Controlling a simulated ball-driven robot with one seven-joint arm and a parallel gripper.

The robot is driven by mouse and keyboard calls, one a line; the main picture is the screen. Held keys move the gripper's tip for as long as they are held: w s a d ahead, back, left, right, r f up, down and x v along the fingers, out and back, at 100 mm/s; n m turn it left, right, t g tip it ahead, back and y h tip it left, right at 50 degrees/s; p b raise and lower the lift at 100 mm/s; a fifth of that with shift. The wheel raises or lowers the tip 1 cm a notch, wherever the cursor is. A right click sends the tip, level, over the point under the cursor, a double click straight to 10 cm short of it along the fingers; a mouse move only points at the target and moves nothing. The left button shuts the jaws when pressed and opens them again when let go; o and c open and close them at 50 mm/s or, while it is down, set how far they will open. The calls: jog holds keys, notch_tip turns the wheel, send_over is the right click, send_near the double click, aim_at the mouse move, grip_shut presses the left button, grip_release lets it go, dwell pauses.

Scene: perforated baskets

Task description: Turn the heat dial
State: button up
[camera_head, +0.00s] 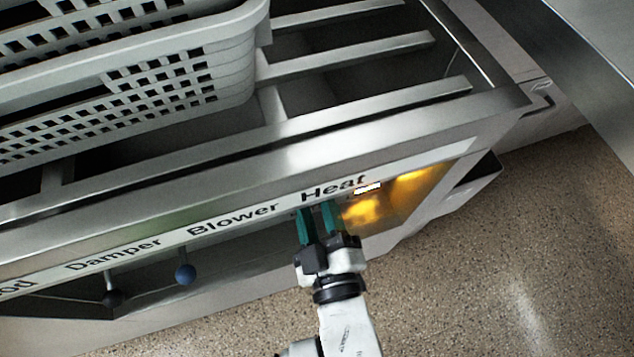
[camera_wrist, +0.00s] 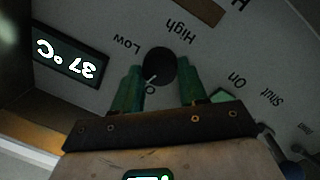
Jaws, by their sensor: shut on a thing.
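The heat dial (camera_wrist: 160,68) is a round black knob with a pale pointer mark, on a grey panel in the wrist view. The labels Low and High stand around it, upside down in this view. The pointer mark lies at the side near my gripper, by a partly hidden label. My gripper (camera_wrist: 160,85) has green fingers on either side of the dial, shut on it. In the head view my gripper (camera_head: 318,218) reaches the panel under the word Heat, and the dial is hidden there.
A display (camera_wrist: 70,60) reading 37 °C sits left of the dial. A blue knob (camera_head: 185,274) and a dark knob (camera_head: 112,297) are on levers to the left. Grey perforated baskets (camera_head: 150,85) stand on the metal rack above. Speckled floor lies below.

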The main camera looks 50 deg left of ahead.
jog(key=shift+f+n+t+p, duration=0.15)
jog(key=shift+n+t+p, duration=0.2)
jog(key=shift+n, duration=1.15)
jog(key=o, duration=1.1)
jog(key=shift+c, duration=0.2)
jog(key=p+v, duration=0.2)
jog(key=v, duration=0.8)
jog(key=shift+d, duration=0.4)
jog(key=shift+s, duration=0.1)
